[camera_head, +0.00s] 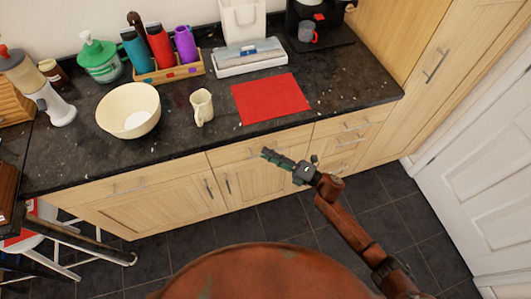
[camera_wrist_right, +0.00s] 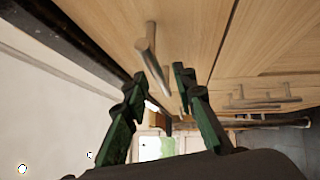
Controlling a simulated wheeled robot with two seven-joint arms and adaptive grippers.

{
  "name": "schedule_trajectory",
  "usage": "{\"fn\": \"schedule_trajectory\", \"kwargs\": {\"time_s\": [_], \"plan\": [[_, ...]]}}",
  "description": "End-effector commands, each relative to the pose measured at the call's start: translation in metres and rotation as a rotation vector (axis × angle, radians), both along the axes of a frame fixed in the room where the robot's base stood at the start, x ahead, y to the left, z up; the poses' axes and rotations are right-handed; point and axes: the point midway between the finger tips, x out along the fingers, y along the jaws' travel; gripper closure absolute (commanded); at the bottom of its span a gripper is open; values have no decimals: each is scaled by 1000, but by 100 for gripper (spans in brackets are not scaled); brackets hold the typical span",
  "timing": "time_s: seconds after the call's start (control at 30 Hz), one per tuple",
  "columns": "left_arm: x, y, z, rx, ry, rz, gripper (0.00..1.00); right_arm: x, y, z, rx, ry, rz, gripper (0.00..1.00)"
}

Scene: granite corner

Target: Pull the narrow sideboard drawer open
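The sideboard has a middle drawer (camera_head: 232,157), narrower than the wide left one, and its front looks flush and closed. My right gripper (camera_head: 266,154) is in front of this drawer, just below the counter edge, with its fingers pointing left along the front. In the right wrist view the green fingers (camera_wrist_right: 160,78) are apart. The drawer's bar handle (camera_wrist_right: 153,58) appears between the fingertips. I cannot tell whether a finger touches it. The head view hides much of the handle behind the gripper. My left gripper is not in view.
Below are cabinet doors with two upright handles (camera_head: 218,186). A stack of drawers (camera_head: 355,125) is to the right. The dark counter (camera_head: 180,140) above holds a bowl (camera_head: 128,110), a jug (camera_head: 202,106) and a red mat (camera_head: 270,98). Stools (camera_head: 60,245) stand at left; the tiled floor in front is clear.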

Motion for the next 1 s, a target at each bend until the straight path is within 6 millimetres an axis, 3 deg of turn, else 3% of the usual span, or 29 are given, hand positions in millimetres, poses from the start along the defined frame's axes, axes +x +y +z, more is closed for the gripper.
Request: {"fn": "schedule_trajectory", "kwargs": {"time_s": [0.2,0.47,0.8,1.0], "plan": [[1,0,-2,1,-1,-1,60,7,13,1,0,1,-1,75],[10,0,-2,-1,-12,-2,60,7,14,1,-1,3,-1,76],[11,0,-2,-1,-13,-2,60,7,13,1,-1,3,-2,99],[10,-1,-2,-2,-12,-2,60,7,13,1,-1,3,-2,100]]}}
